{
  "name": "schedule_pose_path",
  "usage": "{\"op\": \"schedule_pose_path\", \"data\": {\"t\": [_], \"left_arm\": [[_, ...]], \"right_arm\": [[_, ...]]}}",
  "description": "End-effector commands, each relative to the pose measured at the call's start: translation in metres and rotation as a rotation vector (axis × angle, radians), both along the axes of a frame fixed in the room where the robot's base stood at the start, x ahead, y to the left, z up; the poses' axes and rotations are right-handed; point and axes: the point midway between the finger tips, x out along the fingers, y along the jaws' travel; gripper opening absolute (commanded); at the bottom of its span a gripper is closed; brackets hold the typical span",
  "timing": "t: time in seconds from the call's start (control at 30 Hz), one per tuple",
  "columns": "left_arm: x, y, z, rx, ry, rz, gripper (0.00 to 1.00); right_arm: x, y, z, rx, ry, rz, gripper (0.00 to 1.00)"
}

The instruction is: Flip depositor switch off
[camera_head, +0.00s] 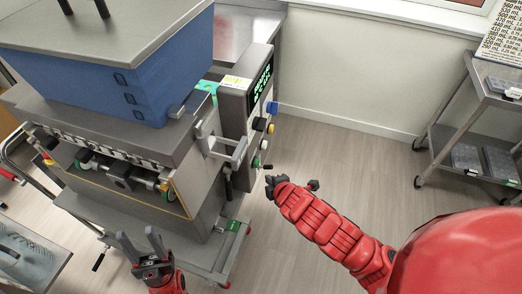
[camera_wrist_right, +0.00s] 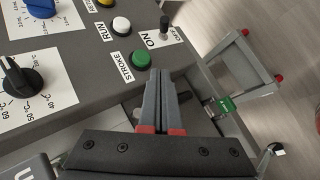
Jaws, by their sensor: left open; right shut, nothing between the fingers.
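The depositor (camera_head: 150,190) stands at the left of the head view under a blue hopper, with its control panel (camera_head: 236,100) on its right side. In the right wrist view a small black toggle switch (camera_wrist_right: 165,28) sits at the panel's end, between the labels ON and OFF. I cannot tell which way its lever is set. My right gripper (camera_head: 271,183) is shut and empty, just below the panel. In the wrist view its fingertips (camera_wrist_right: 160,75) are apart from the switch, close to the green button (camera_wrist_right: 141,60). My left gripper (camera_head: 140,236) is open and empty before the depositor's front.
A white button (camera_wrist_right: 121,25) and a black dial (camera_wrist_right: 20,77) are also on the panel. A metal bracket (camera_head: 228,150) juts from the depositor near my right gripper. A grey cart (camera_head: 480,100) stands at the far right. The floor between is clear.

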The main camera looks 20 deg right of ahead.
Motion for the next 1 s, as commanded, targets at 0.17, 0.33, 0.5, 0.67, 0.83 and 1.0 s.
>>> {"op": "schedule_pose_path", "data": {"t": [0.17,0.33,0.5,0.67,0.83,1.0], "left_arm": [[0.0,0.0,0.001,0.0,0.0,0.0,0.5],[0.0,0.0,0.001,0.0,0.0,0.0,0.5],[0.0,0.0,-0.005,0.0,0.0,0.0,0.5],[0.0,0.0,-0.028,0.0,0.0,0.0,0.5],[0.0,0.0,-0.063,0.0,0.0,0.0,0.5],[0.0,0.0,-0.063,0.0,0.0,0.0,0.5]], "right_arm": [[-0.006,-0.002,-0.004,-0.036,0.028,0.006,0.0],[-0.006,-0.002,-0.004,-0.035,0.027,0.006,0.0],[-0.004,-0.002,-0.008,-0.033,0.026,0.004,0.0],[0.005,-0.002,-0.02,-0.033,0.025,0.003,0.0],[0.023,0.001,-0.038,-0.032,0.023,0.006,0.0],[0.045,0.003,-0.051,-0.033,0.033,0.006,0.0]]}}
